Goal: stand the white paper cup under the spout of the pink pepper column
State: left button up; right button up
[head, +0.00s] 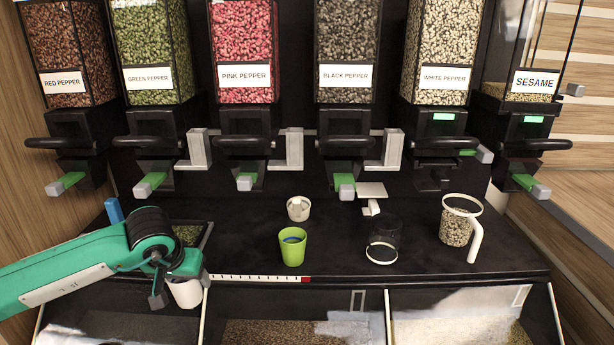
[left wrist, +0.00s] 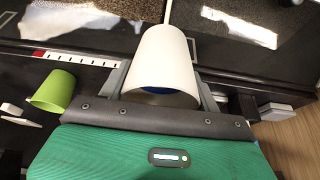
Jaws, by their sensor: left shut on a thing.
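My left gripper (head: 172,288) is shut on the white paper cup (head: 186,293) at the front left edge of the black counter. In the head view the gripper and arm hide part of the cup. In the left wrist view the white paper cup (left wrist: 165,58) sits between the two fingers (left wrist: 164,84), with something blue inside its mouth. The pink pepper column (head: 243,40) stands at the back, left of centre, filled with pink grains. Its black spout (head: 246,150) has a green and grey lever (head: 246,182) below it. My right gripper is not in view.
A lime green cup (head: 292,250) and a small white vessel (head: 298,208) stand on the counter right of the pink column. A clear ringed vessel (head: 382,250) and a white-handled jug of pepper (head: 457,228) stand further right. The counter directly below the pink column looks clear.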

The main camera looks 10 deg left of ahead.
pick_arm(q)
jog(key=d+r+m+p, duration=0.1)
jog(key=d+r+p, duration=0.2)
jog(key=d, duration=0.2)
jog(key=s+d+r+p, duration=0.1)
jog(key=d+r+p, duration=0.1)
jog(key=d+p, duration=0.2)
jog(key=d+r+m+h+p, duration=0.1)
jog(key=d+r+p, duration=0.2)
jog(key=d, duration=0.5)
jog(key=shift+s+d+r+m+p, duration=0.15)
jog(key=shift+s+r+m+p, duration=0.15)
jog(key=shift+s+r+p, duration=0.1)
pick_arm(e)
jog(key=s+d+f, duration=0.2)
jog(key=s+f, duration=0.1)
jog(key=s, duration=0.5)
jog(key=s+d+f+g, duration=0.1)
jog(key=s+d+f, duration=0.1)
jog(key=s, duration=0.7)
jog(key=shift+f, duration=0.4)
pick_arm(q)
jog(key=shift+d+f, duration=0.1)
jog(key=shift+d, duration=0.05)
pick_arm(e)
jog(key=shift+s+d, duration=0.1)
